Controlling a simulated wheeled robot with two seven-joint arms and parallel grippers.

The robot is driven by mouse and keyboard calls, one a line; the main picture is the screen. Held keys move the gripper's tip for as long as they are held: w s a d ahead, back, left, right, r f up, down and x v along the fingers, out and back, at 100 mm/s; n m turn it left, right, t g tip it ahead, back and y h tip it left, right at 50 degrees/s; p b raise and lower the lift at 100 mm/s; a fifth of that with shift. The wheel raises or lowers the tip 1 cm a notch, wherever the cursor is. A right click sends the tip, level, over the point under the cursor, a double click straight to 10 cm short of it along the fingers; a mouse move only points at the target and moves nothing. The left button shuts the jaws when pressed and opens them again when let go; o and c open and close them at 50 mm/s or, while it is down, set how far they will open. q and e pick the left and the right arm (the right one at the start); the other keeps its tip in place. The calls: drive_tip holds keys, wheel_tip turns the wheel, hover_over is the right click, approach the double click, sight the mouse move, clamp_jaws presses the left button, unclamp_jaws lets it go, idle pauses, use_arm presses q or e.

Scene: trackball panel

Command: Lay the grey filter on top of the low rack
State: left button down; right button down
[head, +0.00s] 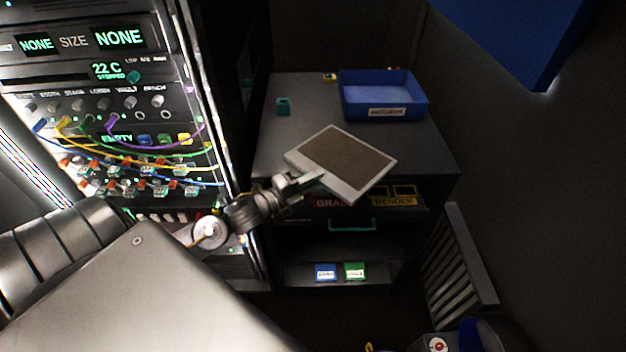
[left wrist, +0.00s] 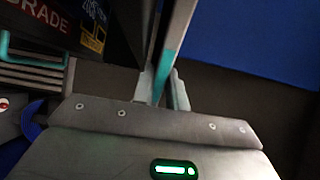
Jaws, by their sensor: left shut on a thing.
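The grey filter (head: 345,160), a flat panel with a pale frame and a brown mesh, is held over the front part of the low rack (head: 285,135). My left gripper (head: 316,181) is shut on the filter's near left edge, at a teal patch. In the left wrist view the filter (left wrist: 178,35) shows nearly edge-on between the fingers of the left gripper (left wrist: 164,92). The filter hides part of the rack's top and front edge; I cannot tell the gap beneath it. My right gripper is not in view.
The tall rack (head: 110,110) with cables is on the left. A slatted panel (head: 458,270) stands at the right.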

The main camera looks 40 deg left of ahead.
use_arm(q)
drive_tip(key=shift+f, duration=0.5)
drive_tip(key=shift+f, duration=0.25)
drive_tip(key=c, duration=1.4)
unclamp_jaws()
drive_tip(key=shift+r, duration=0.1)
